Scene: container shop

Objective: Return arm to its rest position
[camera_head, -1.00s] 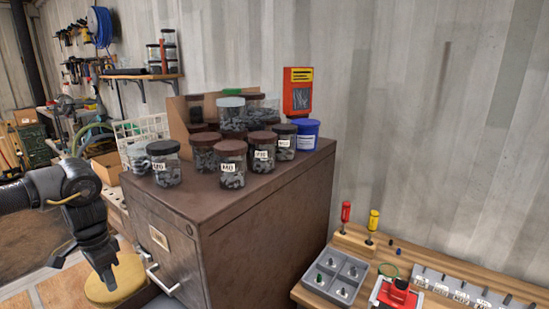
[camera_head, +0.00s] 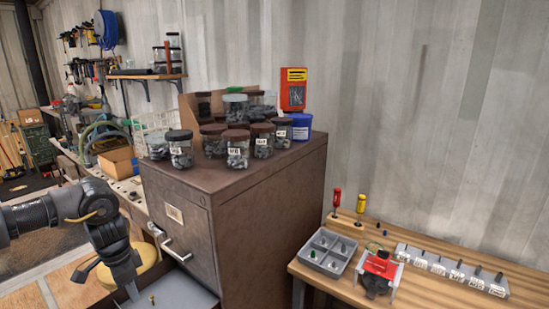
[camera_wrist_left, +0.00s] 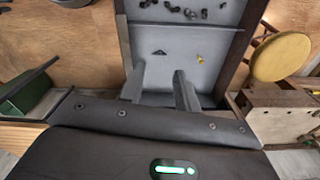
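My left arm comes in from the left in the head view. Its gripper (camera_head: 130,289) points down beside the front of the brown metal cabinet (camera_head: 265,225), over an open grey drawer (camera_head: 185,290). In the left wrist view the two fingers of my left gripper (camera_wrist_left: 160,88) stand apart with nothing between them. Below them is the drawer's grey floor (camera_wrist_left: 175,45), with several small dark pieces (camera_wrist_left: 185,12) and a small yellow piece (camera_wrist_left: 200,58). The yellow piece lies beyond the right finger. My right gripper is not in view.
Several jars (camera_head: 237,148) stand on the cabinet top. A round yellow stool seat (camera_wrist_left: 280,57) is close beside the drawer. A wooden bench (camera_head: 335,285) at right bears a grey divided tray (camera_head: 328,252) and a red device (camera_head: 380,265). The drawer handle (camera_head: 172,245) sticks out.

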